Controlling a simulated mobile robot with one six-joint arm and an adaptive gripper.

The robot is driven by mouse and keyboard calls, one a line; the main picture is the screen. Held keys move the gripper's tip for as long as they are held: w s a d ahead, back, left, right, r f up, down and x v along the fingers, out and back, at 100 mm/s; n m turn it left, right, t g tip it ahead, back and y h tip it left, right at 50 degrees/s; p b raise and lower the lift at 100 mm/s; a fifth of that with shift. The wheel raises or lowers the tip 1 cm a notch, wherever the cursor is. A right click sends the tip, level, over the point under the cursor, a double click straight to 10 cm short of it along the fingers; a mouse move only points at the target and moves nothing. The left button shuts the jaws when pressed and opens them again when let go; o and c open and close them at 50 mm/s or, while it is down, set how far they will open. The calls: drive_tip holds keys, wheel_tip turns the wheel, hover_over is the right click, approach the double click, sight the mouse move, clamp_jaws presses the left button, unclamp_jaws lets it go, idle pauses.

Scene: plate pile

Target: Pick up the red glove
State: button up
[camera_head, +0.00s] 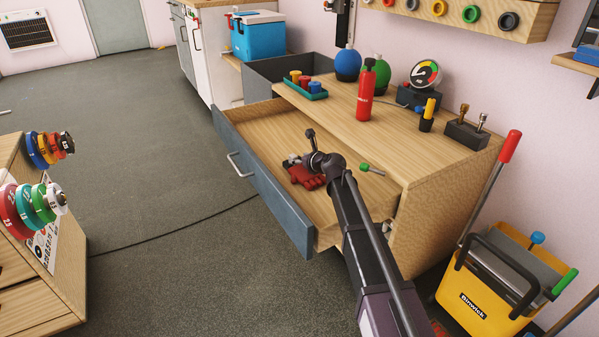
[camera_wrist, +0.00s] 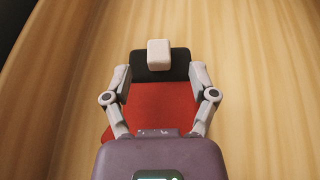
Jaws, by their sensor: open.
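The red glove (camera_head: 305,178) lies on the wooden floor of the pulled-out drawer (camera_head: 262,135). My gripper (camera_head: 313,162) is down in the drawer, right over the glove and partly hiding it. In the wrist view the glove (camera_wrist: 150,105) shows as a red area with a black band (camera_wrist: 140,65) and a pale block at its far end. My gripper (camera_wrist: 159,82) is open there, with one finger on each side of the glove. I cannot tell whether the fingers touch it.
A small green-ended item (camera_head: 366,167) lies in the drawer, right of my gripper. The drawer's blue-grey front (camera_head: 262,182) and the wooden bench top (camera_head: 400,137) border the space. A red bottle (camera_head: 366,92) stands on the bench. A yellow bucket (camera_head: 487,290) stands at right.

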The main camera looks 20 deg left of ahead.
drive_tip(key=shift+b+x, duration=0.3)
drive_tip(key=shift+x, duration=1)
clamp_jaws()
